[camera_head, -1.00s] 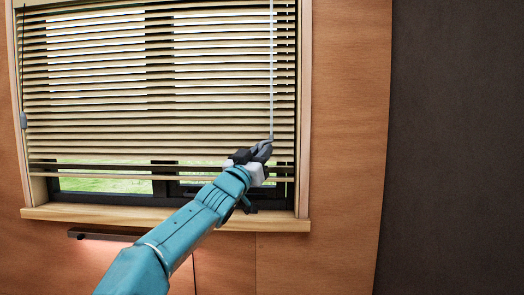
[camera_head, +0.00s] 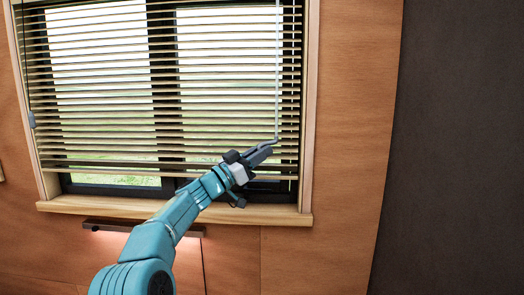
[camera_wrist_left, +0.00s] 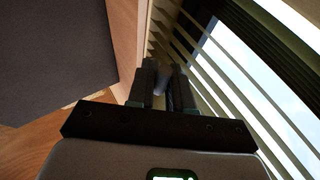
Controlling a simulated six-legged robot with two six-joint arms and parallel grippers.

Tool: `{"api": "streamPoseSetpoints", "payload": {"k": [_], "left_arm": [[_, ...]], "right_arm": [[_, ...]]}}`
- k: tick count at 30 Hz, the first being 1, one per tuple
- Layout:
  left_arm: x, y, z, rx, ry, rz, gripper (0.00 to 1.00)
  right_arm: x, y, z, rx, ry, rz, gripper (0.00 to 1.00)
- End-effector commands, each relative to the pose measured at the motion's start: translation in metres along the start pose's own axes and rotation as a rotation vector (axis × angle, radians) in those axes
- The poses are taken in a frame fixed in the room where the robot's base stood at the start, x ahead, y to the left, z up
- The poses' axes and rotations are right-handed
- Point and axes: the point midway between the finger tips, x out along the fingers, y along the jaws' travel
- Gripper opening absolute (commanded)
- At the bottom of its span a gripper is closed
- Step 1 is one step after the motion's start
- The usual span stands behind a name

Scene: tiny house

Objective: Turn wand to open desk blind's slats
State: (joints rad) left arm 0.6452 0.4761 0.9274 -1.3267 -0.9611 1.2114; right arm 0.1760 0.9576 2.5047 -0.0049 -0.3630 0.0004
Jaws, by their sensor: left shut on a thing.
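The desk blind (camera_head: 110,85) hangs in the window with its slats apart, and the outdoors shows between them. The thin pale wand (camera_head: 277,70) hangs at the blind's right side. My left gripper (camera_head: 268,147) is shut on the wand's lower end, in front of the lower right slats. In the left wrist view the gripper's two dark fingers (camera_wrist_left: 164,88) are close together beside the slats (camera_wrist_left: 225,85); the wand between them is too dark to make out clearly. My right gripper is in neither view.
The wooden sill (camera_head: 190,212) runs under the blind, with a dark bar lamp (camera_head: 110,226) below it. The wooden window frame (camera_head: 307,110) stands just right of the wand. A cord with a grey tassel (camera_head: 31,120) hangs at the left.

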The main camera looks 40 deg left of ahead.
Motion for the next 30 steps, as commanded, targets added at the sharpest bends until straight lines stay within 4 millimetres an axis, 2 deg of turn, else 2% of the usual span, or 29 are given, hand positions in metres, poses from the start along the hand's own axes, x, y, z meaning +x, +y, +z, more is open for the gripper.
{"api": "streamPoseSetpoints", "payload": {"k": [21,22,23,24,30], "left_arm": [[0.0006,-0.006,-0.0049,-0.026,0.008,0.052,0.0],[0.0006,-0.006,-0.0049,-0.026,0.008,0.052,0.26],[0.0006,-0.0058,-0.0047,-0.025,0.008,0.052,0.36],[0.0007,-0.0056,-0.0042,-0.026,0.007,0.053,0.39],[0.0009,-0.0047,-0.002,-0.026,0.004,0.057,0.39]], "right_arm": [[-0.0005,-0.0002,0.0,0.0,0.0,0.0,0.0],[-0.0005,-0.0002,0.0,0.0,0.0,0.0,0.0],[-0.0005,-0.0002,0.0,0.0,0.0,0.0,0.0],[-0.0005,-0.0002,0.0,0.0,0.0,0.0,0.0],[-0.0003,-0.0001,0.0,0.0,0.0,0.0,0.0]]}}
